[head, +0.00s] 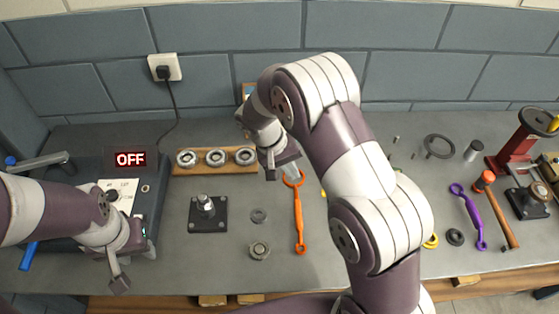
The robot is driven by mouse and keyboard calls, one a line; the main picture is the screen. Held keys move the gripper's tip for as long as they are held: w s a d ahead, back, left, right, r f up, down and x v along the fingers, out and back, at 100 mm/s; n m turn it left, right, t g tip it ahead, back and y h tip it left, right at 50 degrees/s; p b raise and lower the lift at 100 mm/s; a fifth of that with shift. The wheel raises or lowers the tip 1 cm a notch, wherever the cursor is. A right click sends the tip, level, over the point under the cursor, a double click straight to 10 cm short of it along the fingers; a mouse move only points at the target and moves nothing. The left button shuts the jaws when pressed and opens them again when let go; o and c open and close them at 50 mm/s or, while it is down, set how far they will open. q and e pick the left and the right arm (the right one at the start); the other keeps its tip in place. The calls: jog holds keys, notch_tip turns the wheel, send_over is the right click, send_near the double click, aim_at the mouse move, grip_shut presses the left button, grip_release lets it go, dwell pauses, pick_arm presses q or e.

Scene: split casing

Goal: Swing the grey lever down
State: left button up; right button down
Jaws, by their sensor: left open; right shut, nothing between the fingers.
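A grey lever (40,161) sticks out to the left at the back left of a dark machine box (150,190) with a red "OFF" display (130,159). The lever lies nearly level, its right end near a round joint. My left gripper (132,266) is open and empty at the front right of the box, well away from the lever. My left arm covers part of the box. My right gripper (280,170) is shut and empty above the middle of the table, near the upper end of an orange wrench (299,220).
A wooden block with several rings (215,158), a black plate with a bolt (207,212), a washer (258,215) and a nut (259,250) occupy the centre. A blue handle (28,256) is front left.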

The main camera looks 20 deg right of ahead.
jog(key=shift+m, duration=0.7)
jog(key=d+f, duration=0.2)
jog(key=d, duration=0.1)
jog(key=s+d+f, duration=0.1)
jog(key=d+f, duration=0.1)
jog(key=d, duration=0.1)
jog(key=s+d+f, duration=0.1)
jog(key=d+f, duration=0.2)
jog(key=shift+s, duration=0.15)
pick_arm(q)
jog(key=shift+s+r, duration=0.15)
jog(key=shift+s, duration=0.2)
pick_arm(e)
jog(key=shift+f, duration=0.1)
jog(key=shift+a, duration=0.1)
